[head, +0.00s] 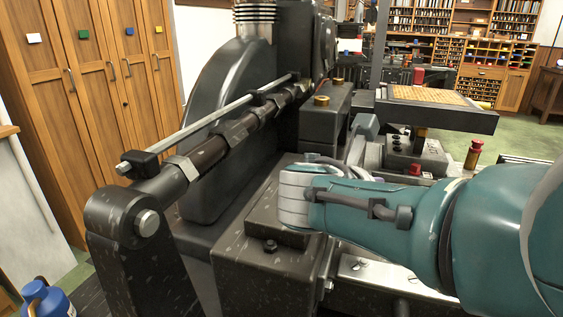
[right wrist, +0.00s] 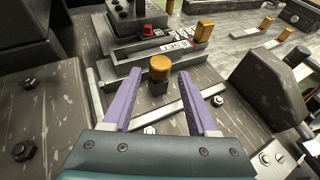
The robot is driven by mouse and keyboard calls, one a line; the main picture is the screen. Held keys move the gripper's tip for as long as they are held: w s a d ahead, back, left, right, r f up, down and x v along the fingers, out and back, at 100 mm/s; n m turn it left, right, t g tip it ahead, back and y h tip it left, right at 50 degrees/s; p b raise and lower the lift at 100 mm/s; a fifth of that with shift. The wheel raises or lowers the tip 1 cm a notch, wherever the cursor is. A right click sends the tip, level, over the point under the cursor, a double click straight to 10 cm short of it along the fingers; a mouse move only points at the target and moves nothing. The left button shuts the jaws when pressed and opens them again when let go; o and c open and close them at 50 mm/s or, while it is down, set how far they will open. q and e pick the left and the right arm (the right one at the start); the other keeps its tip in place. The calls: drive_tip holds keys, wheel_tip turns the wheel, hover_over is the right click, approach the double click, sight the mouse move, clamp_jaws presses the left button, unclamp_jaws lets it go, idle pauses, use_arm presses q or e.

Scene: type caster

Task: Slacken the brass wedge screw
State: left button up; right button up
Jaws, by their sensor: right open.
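In the right wrist view a brass-headed screw (right wrist: 160,68) stands upright on a dark square base, and I take it for the wedge screw. My right gripper (right wrist: 159,76) is open, with its two purple fingers reaching forward on either side of the brass head. A gap shows on both sides, and I see no contact. In the head view my teal right arm comes in from the right; its fingers and this screw are hidden there. My left gripper is not in view.
Other brass heads (right wrist: 204,31) (right wrist: 266,23) stand beyond, near a red knob (right wrist: 148,31). A dark block (right wrist: 270,85) rises to the right of the fingers. In the head view a long rod (head: 215,150) and the dark machine body (head: 225,120) fill the left of the arm.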

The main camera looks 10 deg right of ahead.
drive_tip(key=b+x, duration=0.2)
drive_tip(key=x, duration=0.1)
drive_tip(key=b+x, duration=0.2)
drive_tip(key=x, duration=0.1)
drive_tip(key=shift+f+b, duration=0.4)
drive_tip(key=shift+w+d+b, duration=0.3)
drive_tip(key=shift+d+b, duration=0.2)
drive_tip(key=shift+d, duration=0.15)
drive_tip(key=shift+c, duration=0.7)
clamp_jaws()
